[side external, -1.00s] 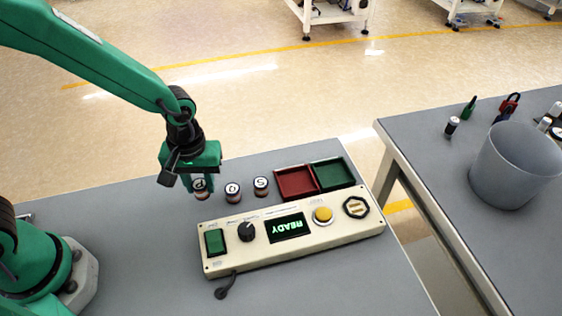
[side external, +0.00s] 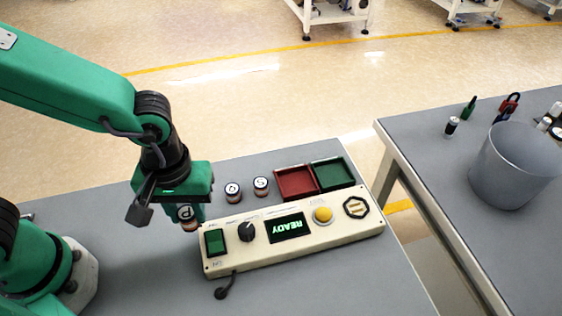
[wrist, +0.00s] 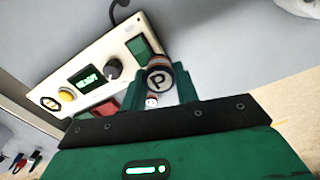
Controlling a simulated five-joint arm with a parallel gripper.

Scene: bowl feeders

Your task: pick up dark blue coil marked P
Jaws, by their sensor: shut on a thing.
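The coil marked P (wrist: 159,79) is between my gripper's fingers in the wrist view, its white top with the black letter facing the camera. In the side view the held coil (side external: 187,218) hangs below my gripper (side external: 190,220), left of the test panel, and seems to be off the table. My gripper is shut on it. It also shows in the wrist view (wrist: 160,88). Two other copper-coloured coils with white tops stand on the table, a left one (side external: 233,192) and a right one (side external: 261,186).
A cream test panel (side external: 330,246) with a screen reading READY lies just right of my gripper. A red tray (side external: 296,183) and a green tray (side external: 335,173) sit behind it. A grey bin (side external: 512,175) and small items stand on the second table, across a gap.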

